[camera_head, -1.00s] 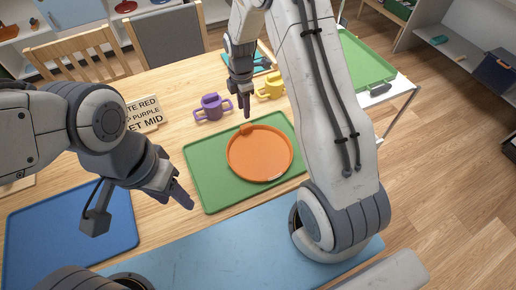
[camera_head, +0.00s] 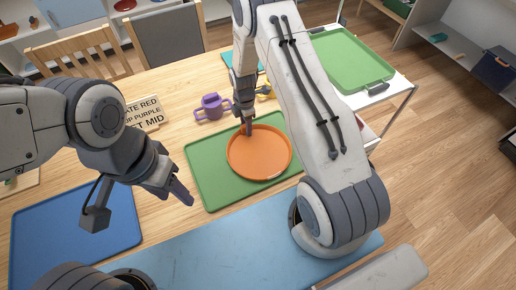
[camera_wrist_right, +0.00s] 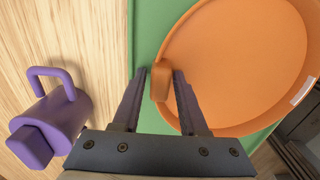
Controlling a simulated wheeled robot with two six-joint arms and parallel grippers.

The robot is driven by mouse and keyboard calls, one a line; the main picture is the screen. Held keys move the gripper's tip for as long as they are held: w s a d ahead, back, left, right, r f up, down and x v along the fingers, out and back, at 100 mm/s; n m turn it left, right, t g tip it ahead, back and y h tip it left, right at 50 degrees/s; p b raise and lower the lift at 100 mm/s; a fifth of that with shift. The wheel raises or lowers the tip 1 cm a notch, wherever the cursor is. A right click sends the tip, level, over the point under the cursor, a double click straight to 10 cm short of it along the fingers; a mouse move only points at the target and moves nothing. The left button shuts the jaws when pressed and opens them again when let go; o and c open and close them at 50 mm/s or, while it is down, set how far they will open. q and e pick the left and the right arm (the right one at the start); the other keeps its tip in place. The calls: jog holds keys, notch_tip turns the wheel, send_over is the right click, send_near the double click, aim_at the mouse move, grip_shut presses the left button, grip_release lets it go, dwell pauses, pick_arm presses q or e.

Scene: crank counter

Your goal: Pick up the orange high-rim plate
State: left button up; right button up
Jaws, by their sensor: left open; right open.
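The orange high-rim plate (camera_head: 260,155) lies flat on a green mat (camera_head: 208,186) on the table. In the right wrist view the plate (camera_wrist_right: 232,62) fills the upper right, with a small orange tab (camera_wrist_right: 161,82) on its rim. My right gripper (camera_head: 248,130) is over the plate's far-left rim. In the wrist view its open fingers (camera_wrist_right: 160,85) stand on either side of the tab, one over the green mat and one over the plate; I cannot tell if they touch it. My left gripper (camera_head: 184,196) is open and empty, left of the green mat.
A lettered sign (camera_head: 144,114) and a blue mat (camera_head: 60,240) are at left. A green tray (camera_head: 352,60) is at back right.

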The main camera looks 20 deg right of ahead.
grip_shut()
dwell(1.3)
